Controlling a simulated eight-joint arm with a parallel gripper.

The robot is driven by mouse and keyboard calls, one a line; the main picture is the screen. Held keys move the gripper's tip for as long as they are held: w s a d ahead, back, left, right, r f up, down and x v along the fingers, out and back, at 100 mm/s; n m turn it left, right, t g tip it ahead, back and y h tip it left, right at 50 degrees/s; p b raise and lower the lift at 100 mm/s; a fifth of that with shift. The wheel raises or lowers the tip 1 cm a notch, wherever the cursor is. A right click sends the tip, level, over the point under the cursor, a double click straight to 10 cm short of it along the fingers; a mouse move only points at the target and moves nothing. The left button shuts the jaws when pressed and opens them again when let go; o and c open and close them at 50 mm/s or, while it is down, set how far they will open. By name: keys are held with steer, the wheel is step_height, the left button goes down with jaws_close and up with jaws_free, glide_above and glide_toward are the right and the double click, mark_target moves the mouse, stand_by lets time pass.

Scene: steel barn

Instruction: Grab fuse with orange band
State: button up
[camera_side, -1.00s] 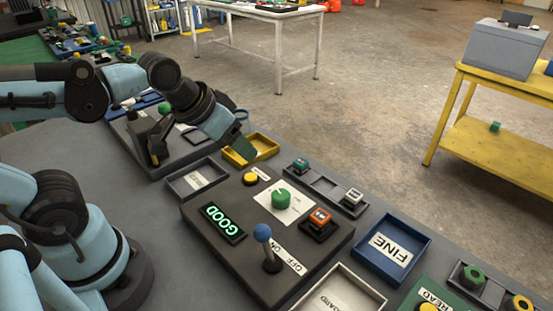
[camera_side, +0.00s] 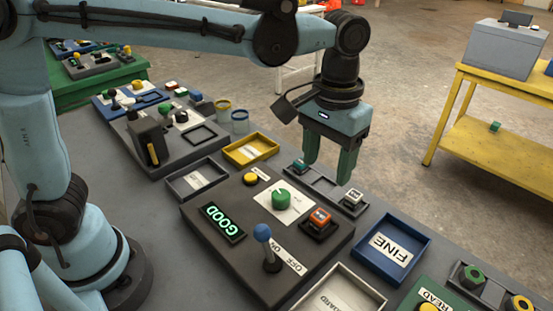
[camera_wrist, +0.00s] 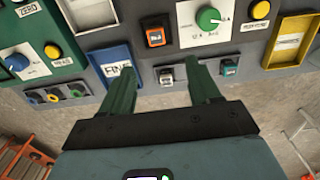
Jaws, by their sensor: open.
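The fuse with the orange band (camera_side: 320,217) sits in a dark socket on the grey control panel (camera_side: 230,258), right of the green knob (camera_side: 281,199). It also shows in the wrist view (camera_wrist: 155,37), beyond the fingertips. My gripper (camera_side: 328,170) points down with its two green fingers apart and nothing between them. It hangs over or just behind the dark fuse rack (camera_side: 325,183), farther back than the orange-banded fuse. The rack holds a teal-banded fuse (camera_side: 300,166) and a white-banded fuse (camera_side: 353,197). The exact height of the fingertips is unclear.
A blue-handled lever (camera_side: 263,234) stands upright at the panel's front. A yellow tray (camera_side: 251,140), a grey tray (camera_side: 196,165) and a blue FINE tray (camera_side: 418,262) lie around the panel. The bench's far edge runs just behind the rack, with open floor beyond.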

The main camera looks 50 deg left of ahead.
glide_above(323, 213)
steer(key=f, duration=0.6)
steer(key=shift+a, duration=0.25)
steer(key=shift+d+f, duration=0.15)
steer(key=shift+f, duration=1.15)
steer(key=shift+d+f, duration=0.15)
steer(key=shift+f, duration=1.15)
jaws_close()
steer(key=shift+r, duration=0.15)
